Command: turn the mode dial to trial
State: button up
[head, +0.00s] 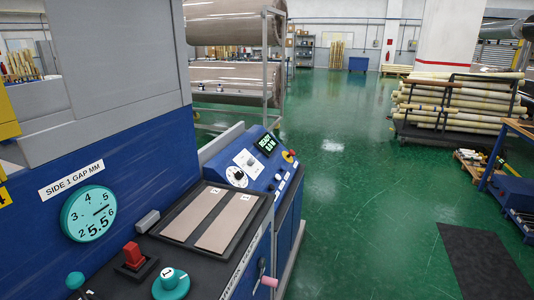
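A sloped blue control panel (262,180) stands at the centre of the head view. A round black dial (237,174) sits on a white plate on its left part; this may be the mode dial. Its lettering is too small to read, so I cannot tell its setting. A lit display (266,143) above it shows green text that looks like "READY". A teal knob (171,279) marked "1" sits on the nearer black surface at the bottom. My gripper is not in view.
A red switch (133,256), a teal gauge (89,214) labelled "SIDE 1 GAP MM" and a tray (181,240) with two tan strips lie nearer. A red-and-yellow button (289,157) is on the panel's right. Green floor (350,190) right of the machine is open; a dark mat (480,262) lies there.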

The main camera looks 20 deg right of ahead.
aim_at(251, 161)
jog(key=i+l+z, duration=0.1)
jog(key=i+l, duration=0.25)
jog(key=i, duration=0.15)
jog(key=i+l, duration=0.35)
jog(key=i, duration=0.15)
jog(key=i+l+z, duration=0.15)
jog(key=i+l, duration=0.15)
jog(key=i, duration=0.2)
jog(key=i+l+z, duration=0.1)
jog(key=i+l, duration=0.2)
jog(key=i, duration=0.2)
jog(key=i+l, duration=0.2)
jog(key=i, duration=0.35)
jog(key=l+z, duration=0.05)
